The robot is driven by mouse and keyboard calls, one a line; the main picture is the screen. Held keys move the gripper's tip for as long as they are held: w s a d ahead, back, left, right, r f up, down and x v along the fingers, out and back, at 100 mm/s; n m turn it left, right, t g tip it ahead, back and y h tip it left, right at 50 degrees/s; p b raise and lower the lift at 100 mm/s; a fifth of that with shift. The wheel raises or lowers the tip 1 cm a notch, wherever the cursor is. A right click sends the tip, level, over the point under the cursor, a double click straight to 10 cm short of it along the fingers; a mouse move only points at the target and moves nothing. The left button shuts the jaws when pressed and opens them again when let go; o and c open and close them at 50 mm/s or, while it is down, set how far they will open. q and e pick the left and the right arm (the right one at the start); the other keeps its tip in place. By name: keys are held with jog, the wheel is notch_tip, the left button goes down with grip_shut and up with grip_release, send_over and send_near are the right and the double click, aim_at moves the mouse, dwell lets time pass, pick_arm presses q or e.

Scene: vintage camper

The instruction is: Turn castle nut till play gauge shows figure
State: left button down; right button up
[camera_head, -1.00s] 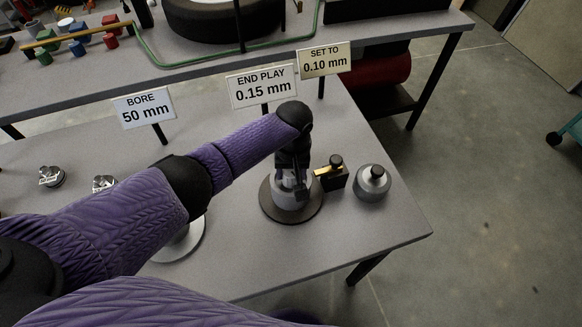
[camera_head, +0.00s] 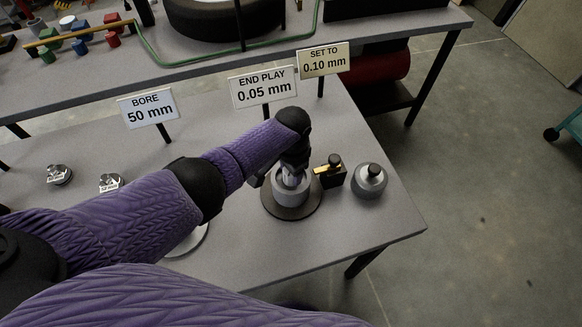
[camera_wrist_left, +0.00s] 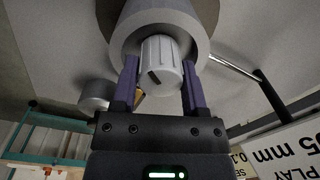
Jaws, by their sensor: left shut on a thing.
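The castle nut (camera_wrist_left: 161,64) is a pale grey, ribbed piece with a dark slot, seated in the middle of a grey round hub (camera_wrist_left: 203,45). My left gripper (camera_wrist_left: 160,82) is shut on the nut, one purple finger on each side. In the head view the left gripper (camera_head: 292,176) points down over the hub (camera_head: 290,197), which stands on a dark round base (camera_head: 305,213), and hides most of the nut. The end play gauge sign (camera_head: 263,87) shows 0.05 mm. The yellowish sign (camera_head: 323,60) shows SET TO 0.10 mm. My right gripper is out of view.
Right of the hub stand a small black block with a brass part (camera_head: 332,173) and a grey round weight-like piece (camera_head: 369,181). A BORE 50 mm sign (camera_head: 149,108) and two small metal pieces are at the left. The table's right front corner is clear.

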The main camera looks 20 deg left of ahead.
pick_arm(q)
jog(key=shift+m, duration=2.2)
jog(key=shift+c, duration=0.6)
grip_release()
notch_tip(320, 180, up, 9)
jog(key=p, duration=0.5)
jog(key=shift+s+d, duration=0.1)
jog(key=shift+r, duration=0.5)
